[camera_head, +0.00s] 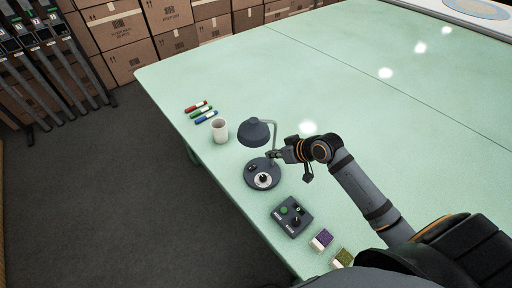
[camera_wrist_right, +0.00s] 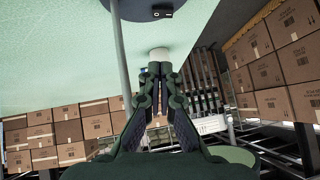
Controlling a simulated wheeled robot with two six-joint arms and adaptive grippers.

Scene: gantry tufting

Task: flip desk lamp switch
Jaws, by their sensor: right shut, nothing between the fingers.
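The desk lamp stands near the table's left edge in the head view, with a dark shade (camera_head: 256,132), a thin bent stem and a round dark base (camera_head: 252,182). My right gripper (camera_head: 271,156) is shut and empty beside the stem, above the base and below the shade's height. In the right wrist view its closed fingers (camera_wrist_right: 160,68) point towards the lamp base (camera_wrist_right: 140,9), which carries a small black rocker switch (camera_wrist_right: 162,13). The fingers look apart from the switch. My left gripper is out of view.
A white mug (camera_head: 219,130) and several markers (camera_head: 202,112) lie beyond the lamp. A control box (camera_head: 291,217) with a green button and two small sample blocks (camera_head: 321,240) sit nearer me. The table (camera_head: 360,110) is clear to the right.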

